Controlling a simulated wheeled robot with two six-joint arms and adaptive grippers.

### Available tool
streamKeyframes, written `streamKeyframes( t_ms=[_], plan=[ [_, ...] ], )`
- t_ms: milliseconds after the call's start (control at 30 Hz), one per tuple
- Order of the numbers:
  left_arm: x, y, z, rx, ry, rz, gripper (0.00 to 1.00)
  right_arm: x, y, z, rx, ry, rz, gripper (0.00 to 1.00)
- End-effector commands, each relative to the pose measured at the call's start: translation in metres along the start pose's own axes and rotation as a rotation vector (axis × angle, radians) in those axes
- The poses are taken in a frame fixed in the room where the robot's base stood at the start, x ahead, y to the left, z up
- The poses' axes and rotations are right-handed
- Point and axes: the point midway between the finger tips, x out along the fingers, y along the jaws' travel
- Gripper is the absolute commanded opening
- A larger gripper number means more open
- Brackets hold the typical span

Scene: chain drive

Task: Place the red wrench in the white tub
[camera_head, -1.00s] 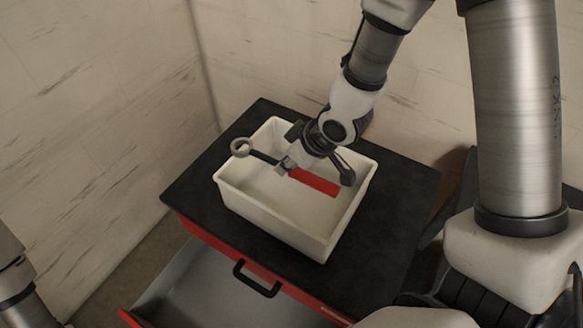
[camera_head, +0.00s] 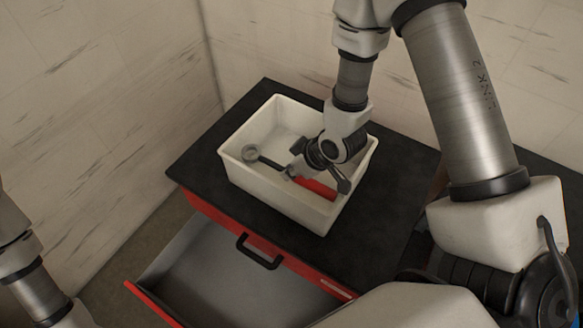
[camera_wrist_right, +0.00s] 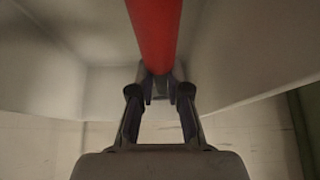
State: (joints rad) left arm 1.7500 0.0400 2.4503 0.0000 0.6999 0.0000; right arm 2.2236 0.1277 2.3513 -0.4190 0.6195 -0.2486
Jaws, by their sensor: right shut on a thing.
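The red wrench (camera_head: 315,188) has a red handle and a dark shaft with a grey ring end (camera_head: 250,153). It is inside the white tub (camera_head: 272,203), which stands on the black top of a red cabinet. In the right wrist view the red handle (camera_wrist_right: 155,30) runs up from between the fingers (camera_wrist_right: 160,90). I cannot tell whether the wrench touches the tub floor. My left gripper is out of view; only part of that arm shows at lower left.
The red cabinet's drawer (camera_head: 215,275) is pulled open and looks empty. Pale walls stand close behind and to the left. The black top (camera_head: 385,215) is clear right of the tub.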

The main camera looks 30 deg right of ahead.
Motion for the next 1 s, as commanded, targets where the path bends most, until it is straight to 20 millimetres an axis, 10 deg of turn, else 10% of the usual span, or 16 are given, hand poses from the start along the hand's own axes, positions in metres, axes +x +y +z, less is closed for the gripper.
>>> streamKeyframes(
  t_ms=[267,367,733,1000],
  plan=[
    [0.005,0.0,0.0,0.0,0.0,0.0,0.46,0.005,0.0,0.003,-0.001,0.001,0.0,0.0],
    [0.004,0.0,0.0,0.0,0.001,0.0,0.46,0.005,0.0,0.003,0.0,0.0,0.0,0.41],
    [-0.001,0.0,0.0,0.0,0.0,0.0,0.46,0.0,0.0,-0.001,0.0,0.001,0.0,0.41],
    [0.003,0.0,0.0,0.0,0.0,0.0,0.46,-0.048,0.001,-0.005,0.005,0.008,0.003,0.41]
  ],
)
